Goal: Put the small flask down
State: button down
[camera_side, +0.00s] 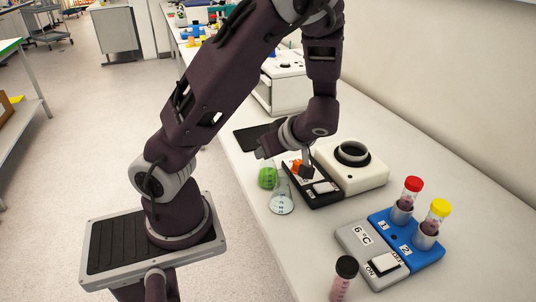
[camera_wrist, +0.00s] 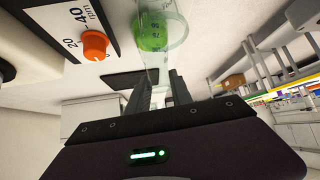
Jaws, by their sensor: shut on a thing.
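The small flask (camera_side: 282,203) is clear glass with a wide round base and a narrow neck. In the side view it is upright near the table's left edge; I cannot tell whether its base touches the table. My gripper (camera_side: 283,162) is at its neck, partly hiding its top. In the wrist view the flask (camera_wrist: 170,45) extends away from my gripper (camera_wrist: 160,84), with its neck between the two dark fingers. The gripper is shut on the flask.
A green round object (camera_side: 267,178) sits just left of the flask. A white device with a black panel and orange knob (camera_side: 296,167) is close on the right. A blue rack (camera_side: 408,240) with capped tubes and a dark-capped vial (camera_side: 344,279) stand nearer the camera.

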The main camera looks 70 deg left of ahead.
jog(key=shift+f, duration=0.3)
jog(key=c, duration=1.1)
grip_release()
jog(key=shift+c, duration=0.2)
